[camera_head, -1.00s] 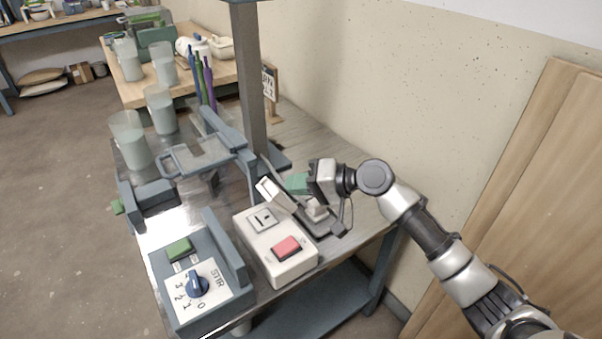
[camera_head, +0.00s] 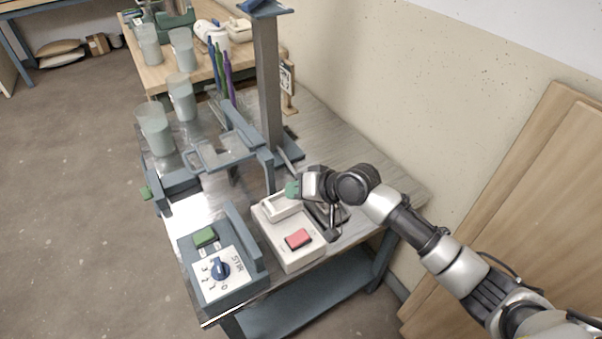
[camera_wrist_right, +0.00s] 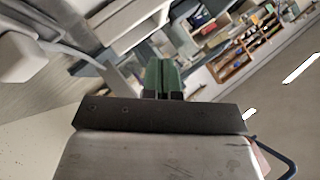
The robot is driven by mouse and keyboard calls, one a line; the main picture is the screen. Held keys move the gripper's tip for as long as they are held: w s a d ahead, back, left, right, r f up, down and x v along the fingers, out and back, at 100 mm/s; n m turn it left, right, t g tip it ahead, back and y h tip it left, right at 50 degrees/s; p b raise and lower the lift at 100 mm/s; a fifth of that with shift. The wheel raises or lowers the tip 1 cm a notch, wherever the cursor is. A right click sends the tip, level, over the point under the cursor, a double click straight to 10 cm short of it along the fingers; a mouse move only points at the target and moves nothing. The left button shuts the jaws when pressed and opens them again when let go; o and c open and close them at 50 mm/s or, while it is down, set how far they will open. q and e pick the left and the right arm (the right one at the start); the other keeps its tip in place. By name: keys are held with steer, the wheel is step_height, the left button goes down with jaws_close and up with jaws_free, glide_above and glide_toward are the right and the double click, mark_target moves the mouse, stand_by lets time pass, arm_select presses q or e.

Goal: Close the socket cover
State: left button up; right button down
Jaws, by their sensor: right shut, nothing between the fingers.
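The white socket box (camera_head: 290,243) with a red button (camera_head: 298,239) stands near the front right edge of the metal table. Its pale socket cover (camera_head: 281,207) lies down over the socket at the box's far end and hides the socket face. I cannot tell whether it is fully seated. My right gripper (camera_head: 292,189) is shut and empty, its green fingertips just behind and above the cover; I cannot tell whether they touch it. The shut green fingers also show in the right wrist view (camera_wrist_right: 162,76). My left gripper is out of view.
A control box with a blue STIR knob (camera_head: 220,269) stands left of the socket box. A grey post (camera_head: 268,85) rises behind my gripper. Pale cylinders (camera_head: 155,130) stand at the back left. A dark part (camera_head: 333,232) lies right of the socket box.

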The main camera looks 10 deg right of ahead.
mark_target(269, 209)
steer(key=a+h+p, duration=0.1)
steer(key=p, duration=0.1)
steer(key=a+n+h+p, duration=0.1)
steer(key=p, duration=0.1)
steer(key=s+a+n+h+p, duration=0.1)
steer(key=p, duration=0.1)
steer(key=shift+s+a+f+t+h+p, duration=0.1)
steer(key=shift+f+t+h+p, duration=0.2)
steer(key=shift+f+t, duration=0.1)
steer(key=shift+a+f+h+p, duration=0.2)
steer(key=shift+f+h+p, duration=0.05)
steer(key=shift+h+p, duration=0.05)
steer(key=shift+s+a+f+p, duration=0.15)
steer(key=shift+a+f+p, duration=0.2)
steer(key=shift+f, duration=0.15)
steer(key=shift+s+a+f+p, duration=0.1)
steer(key=shift+a+f+p, duration=0.2)
steer(key=shift+f, duration=0.2)
